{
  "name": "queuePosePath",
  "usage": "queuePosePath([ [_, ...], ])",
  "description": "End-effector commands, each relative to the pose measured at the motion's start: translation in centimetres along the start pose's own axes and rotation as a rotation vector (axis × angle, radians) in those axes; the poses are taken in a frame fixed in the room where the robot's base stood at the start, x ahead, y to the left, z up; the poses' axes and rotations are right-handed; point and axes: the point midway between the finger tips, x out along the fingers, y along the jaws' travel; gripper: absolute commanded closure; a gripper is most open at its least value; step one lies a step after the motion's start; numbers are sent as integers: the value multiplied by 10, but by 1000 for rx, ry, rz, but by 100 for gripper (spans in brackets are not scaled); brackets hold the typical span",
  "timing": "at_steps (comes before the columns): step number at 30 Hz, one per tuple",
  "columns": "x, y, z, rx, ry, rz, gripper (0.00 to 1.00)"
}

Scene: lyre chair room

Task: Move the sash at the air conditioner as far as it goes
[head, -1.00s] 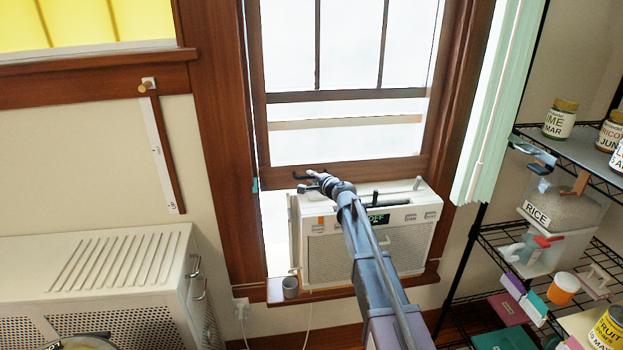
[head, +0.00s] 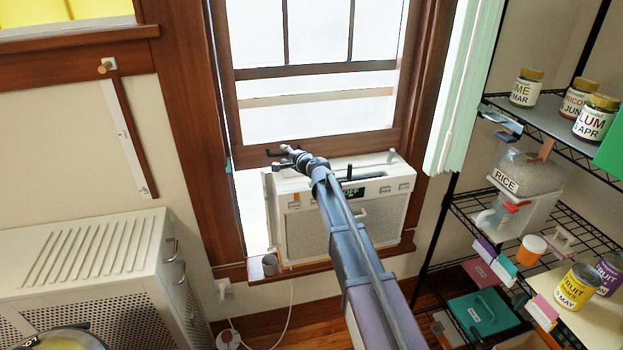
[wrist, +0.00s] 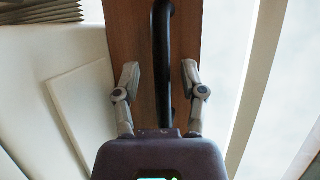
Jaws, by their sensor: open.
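The window sash (head: 362,145) is a brown wooden frame with bright panes. Its bottom rail sits just above the white air conditioner (head: 300,222) on the sill. A black bar handle (wrist: 162,45) runs along the brown rail in the wrist view. My gripper (wrist: 160,76) is open, with one finger on each side of the handle and visible gaps to it. In the head view my gripper (head: 286,151) is at the left part of the bottom rail, above the air conditioner's top left. My arm hides part of the air conditioner's front.
Pale green blinds (head: 455,90) hang at the window's right. A wire shelf (head: 470,215) with jars and boxes stands further right. A white cabinet (head: 85,255) is at the lower left.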

Motion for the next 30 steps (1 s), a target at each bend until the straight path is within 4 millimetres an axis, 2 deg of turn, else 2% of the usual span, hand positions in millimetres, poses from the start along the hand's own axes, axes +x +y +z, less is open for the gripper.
queuePosePath([
  [23,-11,-59,4,2,2,-2,46],
  [30,-48,-54,4,2,2,-1,46],
])
